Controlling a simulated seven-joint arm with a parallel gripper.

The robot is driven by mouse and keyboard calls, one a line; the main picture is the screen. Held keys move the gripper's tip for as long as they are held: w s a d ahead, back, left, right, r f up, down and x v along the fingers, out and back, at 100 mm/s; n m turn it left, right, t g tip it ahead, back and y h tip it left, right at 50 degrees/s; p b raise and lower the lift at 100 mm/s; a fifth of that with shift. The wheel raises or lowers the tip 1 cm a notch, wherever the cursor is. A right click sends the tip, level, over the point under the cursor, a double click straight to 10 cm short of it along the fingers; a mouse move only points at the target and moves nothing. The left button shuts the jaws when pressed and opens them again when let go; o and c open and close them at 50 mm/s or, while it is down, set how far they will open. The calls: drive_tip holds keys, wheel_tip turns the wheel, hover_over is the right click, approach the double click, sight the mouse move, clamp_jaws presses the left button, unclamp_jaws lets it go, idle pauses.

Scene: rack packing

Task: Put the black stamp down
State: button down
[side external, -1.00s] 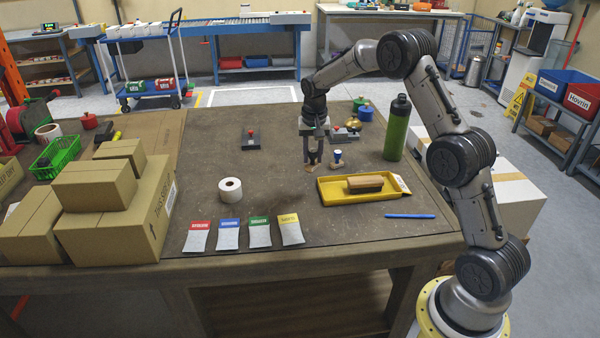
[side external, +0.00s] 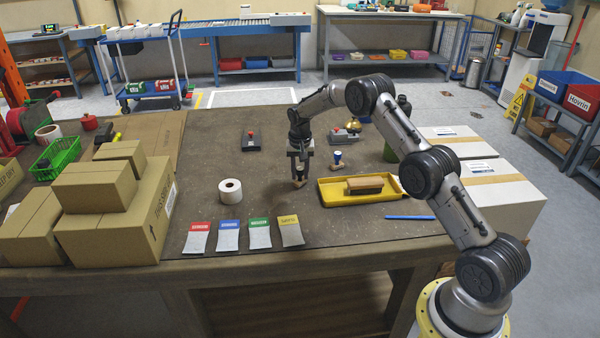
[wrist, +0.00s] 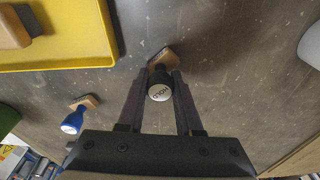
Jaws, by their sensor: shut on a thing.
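The black stamp, with a black handle marked HOLD and a wooden base, shows in the wrist view (wrist: 160,91) between my fingers. In the side view its wooden base (side external: 300,184) is at or just above the tabletop, left of the yellow tray; I cannot tell whether it touches. My gripper (side external: 299,174) points down and is shut on the stamp's handle; its fingers (wrist: 161,76) flank the handle in the wrist view. A blue-handled stamp (side external: 337,157) stands behind the yellow tray, apart from my gripper; it also shows in the wrist view (wrist: 72,122).
A yellow tray (side external: 328,194) holding a wooden-backed block (side external: 365,184) is close on the right. A white roll (side external: 230,190) stands left, with several coloured cards in front. The table between roll and tray is mostly clear.

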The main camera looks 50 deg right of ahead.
drive_tip(key=shift+f, duration=0.15)
drive_tip(key=c, duration=0.6)
unclamp_jaws()
